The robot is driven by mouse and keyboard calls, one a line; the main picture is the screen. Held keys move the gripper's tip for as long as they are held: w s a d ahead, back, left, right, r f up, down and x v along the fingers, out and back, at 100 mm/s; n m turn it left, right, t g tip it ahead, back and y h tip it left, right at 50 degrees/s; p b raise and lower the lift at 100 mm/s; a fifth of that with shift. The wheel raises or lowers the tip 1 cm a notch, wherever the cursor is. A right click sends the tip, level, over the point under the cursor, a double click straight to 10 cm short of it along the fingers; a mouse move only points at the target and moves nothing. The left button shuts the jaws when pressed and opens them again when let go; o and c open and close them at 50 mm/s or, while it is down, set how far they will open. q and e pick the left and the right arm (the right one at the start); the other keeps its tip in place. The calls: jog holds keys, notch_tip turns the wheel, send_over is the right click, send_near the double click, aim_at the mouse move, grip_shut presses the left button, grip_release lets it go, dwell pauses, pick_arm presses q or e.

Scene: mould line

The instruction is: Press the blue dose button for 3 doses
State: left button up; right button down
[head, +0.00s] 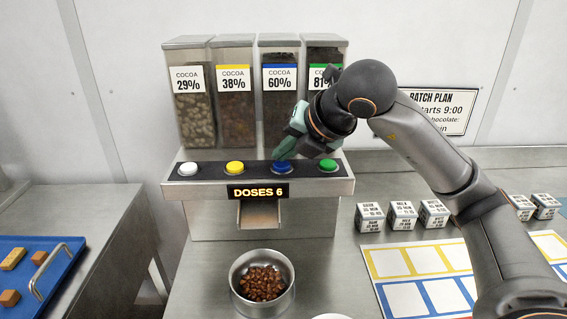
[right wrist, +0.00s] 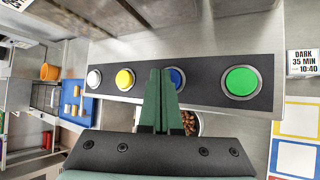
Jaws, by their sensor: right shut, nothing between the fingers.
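The blue dose button (head: 283,166) sits on the dark strip of the dispenser (head: 214,219), between the yellow button (head: 235,168) and the green button (head: 328,165). My right gripper (head: 281,156) is shut and empty, with its tips at the blue button. In the right wrist view the green fingers (right wrist: 161,75) partly cover the blue button (right wrist: 177,78); I cannot tell whether they touch it. A metal bowl (head: 262,296) with brown pieces stands below the spout (head: 260,213). My left gripper is not in view.
A white button (head: 188,169) is at the strip's left end. Four cocoa bins stand behind. Small labelled blocks (head: 402,214) and a colour-framed sheet (head: 393,262) lie to the right. A blue tray (head: 60,293) is on the left table. Counter beside the bowl is clear.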

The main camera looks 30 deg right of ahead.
aim_at(286, 167)
jog(key=shift+f+b, duration=0.4)
jog(key=shift+r+p, duration=0.35)
jog(key=shift+r, duration=0.1)
notch_tip(286, 167, up, 6)
jog(key=p, duration=0.5)
dwell(0.4)
jog(key=shift+d, duration=0.1)
dwell(2.2)
